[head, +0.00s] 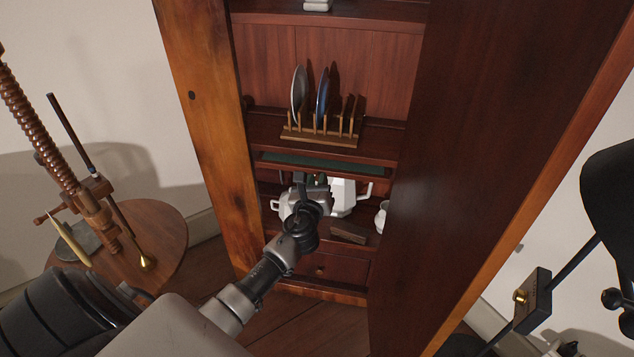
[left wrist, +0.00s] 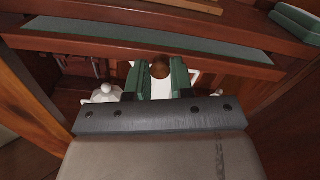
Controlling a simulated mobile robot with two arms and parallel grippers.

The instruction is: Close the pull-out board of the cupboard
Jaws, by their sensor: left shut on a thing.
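The cupboard (head: 268,132) stands open in front of me. Its pull-out board (head: 322,163) has a green top and a dark red wooden front edge, and shows as a narrow strip below the plate rack. The board also shows across the left wrist view (left wrist: 150,39). My left gripper (head: 312,186) is at the board's front edge. In the left wrist view its green-padded fingers (left wrist: 160,74) are closed around a round brown knob (left wrist: 160,69) on that edge. The gripper hides part of the board's front in the head view. My right gripper is not in view.
A wooden rack (head: 318,137) with plates stands just above the board. White pots (head: 343,196) stand on the shelf below, close behind my gripper. Open doors flank the cupboard, the large right door (head: 480,140) nearest. A round wooden table (head: 160,230) stands at left.

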